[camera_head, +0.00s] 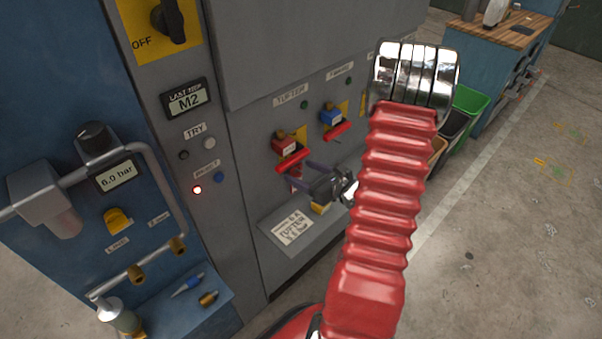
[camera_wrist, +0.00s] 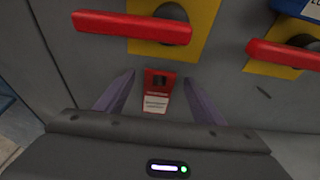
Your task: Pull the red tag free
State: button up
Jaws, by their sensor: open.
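The red tag (camera_wrist: 156,92), with a white printed lower part and a dark spot near its top, hangs against the grey panel in the wrist view. It is below the left red handle (camera_wrist: 130,27). My gripper (camera_wrist: 160,78) is open, its two purple-grey fingers on either side of the tag with gaps on both sides. Whether the tips reach the tag's depth I cannot tell. In the head view, my gripper (camera_head: 306,177) is at the panel below the left red handle (camera_head: 292,159), and the tag is mostly hidden by the fingers.
A blue lock (camera_head: 331,118) and a second red handle (camera_head: 327,132) are to the right on the panel. A printed sign (camera_head: 292,228) lies on the sloped ledge below my gripper. A blue panel with pipes (camera_head: 165,190) stands at left; open floor lies right.

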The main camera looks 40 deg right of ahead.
jog(key=shift+w, duration=0.25)
jog(key=shift+c, duration=0.3)
jog(key=c, duration=1.1)
jog(key=shift+o, duration=0.2)
jog(key=shift+r, duration=0.45)
jog(key=shift+s+d, duration=0.1)
jog(key=shift+s, duration=1.9)
jog(key=shift+s, duration=2.4)
